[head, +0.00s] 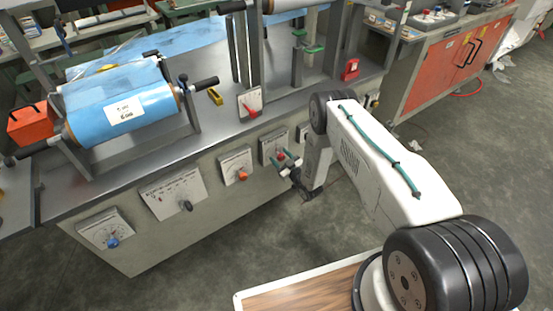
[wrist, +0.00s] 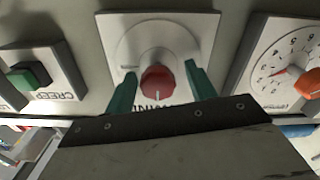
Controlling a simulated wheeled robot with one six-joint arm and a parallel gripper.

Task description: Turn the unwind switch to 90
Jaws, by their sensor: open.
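The unwind switch, a round red knob (wrist: 157,82) on a white square plate (wrist: 160,28), is centred in the wrist view. A pale mark on the knob points down in that picture. The plate's lettering is upside down and partly hidden by my gripper. My gripper (wrist: 161,74) is open, with one green finger on each side of the knob and a visible gap on both sides. In the head view my gripper (head: 288,160) is at the bench's front panel, partly covering the red knob and its plate (head: 269,142).
An orange-knob dial (wrist: 308,83) is on the right in the wrist view, and a green CREEP switch (wrist: 28,76) on the left. In the head view, a black knob (head: 186,206) and a blue knob (head: 113,243) sit further left on the panel. The floor in front is clear.

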